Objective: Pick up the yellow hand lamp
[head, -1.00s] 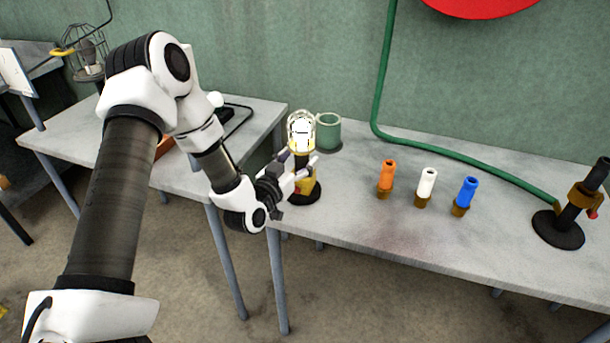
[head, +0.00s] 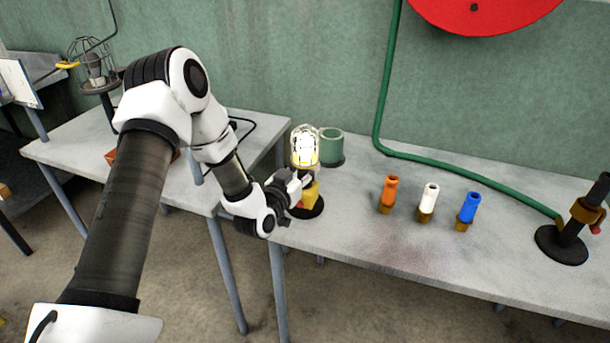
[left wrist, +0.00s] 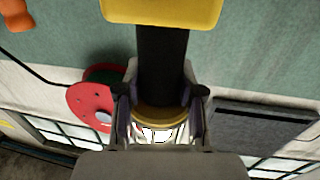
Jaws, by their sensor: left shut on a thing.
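The yellow hand lamp (head: 305,147) stands upright near the left end of the right-hand table, its caged bulb lit. Its yellow lower part (head: 309,193) is at a round black base (head: 305,209). My left gripper (head: 299,177) reaches it from the left and is shut on its dark handle, below the bulb. In the left wrist view the fingers (left wrist: 160,105) lie on both sides of the black handle (left wrist: 163,60), near the yellow collar; the yellow end is at the top edge. Whether the lamp is clear of its base cannot be told. My right gripper is not in view.
A green cup (head: 331,146) stands close behind the lamp. Orange (head: 390,189), white (head: 429,197) and blue (head: 469,207) nozzles stand to the right. A green hose (head: 470,179) runs along the back to a black stand (head: 561,245). The middle front of the table is clear.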

